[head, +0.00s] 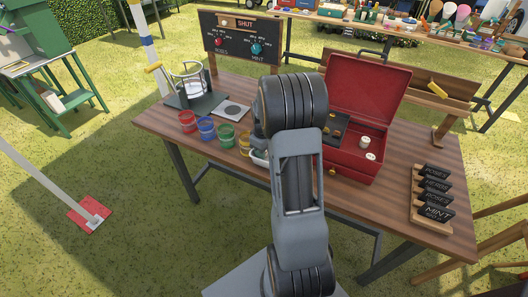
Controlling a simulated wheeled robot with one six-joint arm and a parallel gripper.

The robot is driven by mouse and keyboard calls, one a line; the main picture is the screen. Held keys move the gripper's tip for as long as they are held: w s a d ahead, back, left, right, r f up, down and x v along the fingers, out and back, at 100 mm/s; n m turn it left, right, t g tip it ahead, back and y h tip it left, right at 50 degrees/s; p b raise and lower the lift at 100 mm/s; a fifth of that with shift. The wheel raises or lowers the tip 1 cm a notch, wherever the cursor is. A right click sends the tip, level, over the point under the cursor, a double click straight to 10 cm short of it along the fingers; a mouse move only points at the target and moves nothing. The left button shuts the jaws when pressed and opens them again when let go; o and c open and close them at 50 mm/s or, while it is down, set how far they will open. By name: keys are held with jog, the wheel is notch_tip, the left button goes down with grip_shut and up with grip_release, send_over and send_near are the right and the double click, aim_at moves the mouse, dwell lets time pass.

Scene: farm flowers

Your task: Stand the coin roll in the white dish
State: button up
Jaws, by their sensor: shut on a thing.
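A small part of a white, rounded thing (259,158) shows at the left edge of my arm, on the table; it may be the white dish, but most of it is hidden. Two pale, short cylinders, one farther back (364,142) and one nearer (371,156), stand in the right part of the open red box; they look like coin rolls. My arm rises in the middle of the head view and bends away over the table. My gripper is hidden behind the arm, along with anything in it.
The red box (350,175) has its lid raised at the back. Red (187,121), blue (206,128) and green (226,135) jars stand left of my arm. A rack of black signs (432,195) is at the right.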

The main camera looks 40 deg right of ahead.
jog(key=shift+f, duration=0.3)
jog(key=shift+f, duration=0.2)
jog(key=o, duration=0.7)
notch_tip(320, 180, up, 12)
jog(key=shift+f, duration=0.2)
jog(key=s+a+r+m+t, duration=0.1)
jog(key=s+a+r+m, duration=0.1)
jog(key=s+a, duration=0.5)
jog(key=s+a+r+m+t, duration=0.2)
jog(key=s+a, duration=0.6)
jog(key=a, duration=0.4)
jog(key=shift+a+r, duration=0.15)
